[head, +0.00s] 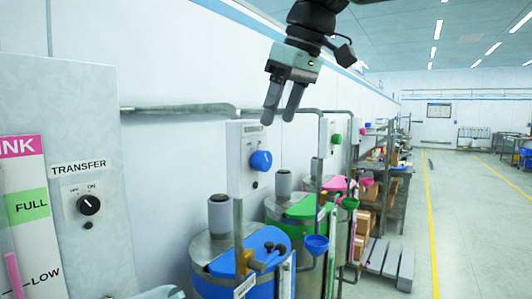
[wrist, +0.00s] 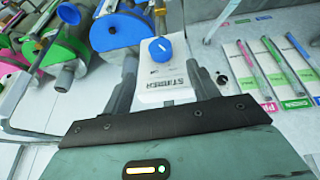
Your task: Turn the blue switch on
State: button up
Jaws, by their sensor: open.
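The blue switch (head: 261,160) is a round knob on a white wall box (head: 247,180) above the drum with the blue lid (head: 235,262). In the wrist view the blue switch (wrist: 161,49) shows ahead between the fingers, with a white pointer line, on the box marked STIRRER (wrist: 165,88). My gripper (head: 281,117) hangs above and slightly right of the switch in the head view. Its fingers are apart with nothing between them, and it does not touch the switch. In the wrist view my gripper (wrist: 160,85) points toward the box.
A panel with a black TRANSFER knob (head: 89,205) stands at the left. A green knob (head: 336,139) is on a box farther back. Pipes (head: 180,108) run along the wall and beside the boxes. A blue funnel (head: 316,244) is at the right of the drum.

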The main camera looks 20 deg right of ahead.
aim_at(266, 153)
jog(key=p+x, duration=0.1)
jog(key=x, duration=0.8)
jog(key=shift+f, duration=0.1)
jog(key=c, duration=1)
